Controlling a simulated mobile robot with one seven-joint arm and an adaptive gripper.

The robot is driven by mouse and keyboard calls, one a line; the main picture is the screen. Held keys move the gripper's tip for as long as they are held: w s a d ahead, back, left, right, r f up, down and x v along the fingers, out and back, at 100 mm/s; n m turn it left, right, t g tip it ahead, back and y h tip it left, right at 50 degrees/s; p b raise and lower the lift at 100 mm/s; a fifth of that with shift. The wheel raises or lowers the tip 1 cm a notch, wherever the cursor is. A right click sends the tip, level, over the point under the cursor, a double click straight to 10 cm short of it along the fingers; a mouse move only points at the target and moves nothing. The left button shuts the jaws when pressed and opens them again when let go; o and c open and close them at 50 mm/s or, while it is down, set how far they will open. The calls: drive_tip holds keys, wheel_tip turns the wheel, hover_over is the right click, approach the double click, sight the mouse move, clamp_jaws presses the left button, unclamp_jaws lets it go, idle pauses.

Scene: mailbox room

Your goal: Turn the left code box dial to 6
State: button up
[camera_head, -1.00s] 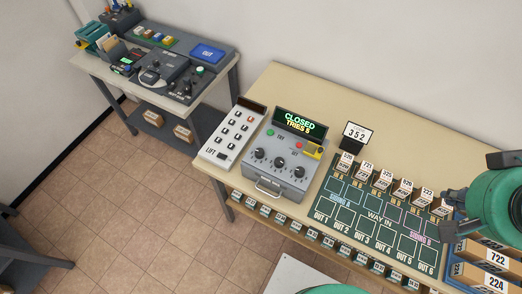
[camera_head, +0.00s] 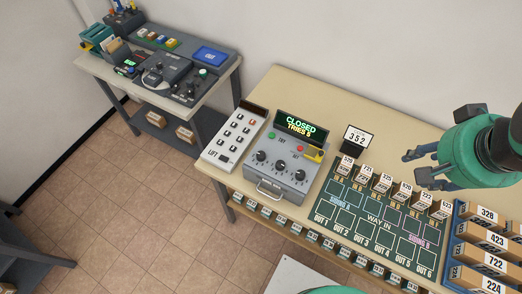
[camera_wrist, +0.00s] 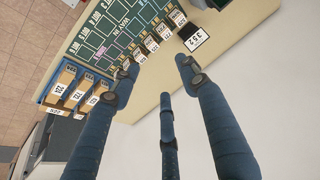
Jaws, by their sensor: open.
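The code box (camera_head: 283,162) is a grey case on the tan table, with a display (camera_head: 301,126) reading "CLOSED TRIES 5". Three black dials sit in a row on its face; the left dial (camera_head: 261,156) is the leftmost. Its setting is too small to read. My gripper (camera_head: 408,170) is open and empty, above the right part of the table, well right of the code box and apart from it. In the wrist view my gripper's fingers (camera_wrist: 158,75) are spread over the table edge, and the code box is not in that view.
A white LIFT keypad (camera_head: 232,137) stands close left of the code box. A "352" card (camera_head: 356,138) and a green sorting board (camera_head: 375,222) with numbered blocks lie to its right. A numbered rack (camera_head: 485,245) stands at far right. A side desk (camera_head: 160,70) stands back left.

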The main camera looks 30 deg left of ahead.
drive_tip(key=w+a+f+g+p, duration=0.2)
drive_tip(key=w+a, duration=0.3)
drive_tip(key=a, duration=0.4)
drive_tip(key=g+p, duration=0.3)
drive_tip(key=p, duration=0.1)
hover_over(261, 154)
wheel_tip(261, 154, down, 15)
drive_tip(key=shift+h, duration=0.4)
wheel_tip(261, 154, down, 14)
drive_tip(key=shift+r+b, duration=0.15)
drive_tip(key=shift+b, duration=0.55)
drive_tip(key=shift+c, duration=0.3)
clamp_jaws()
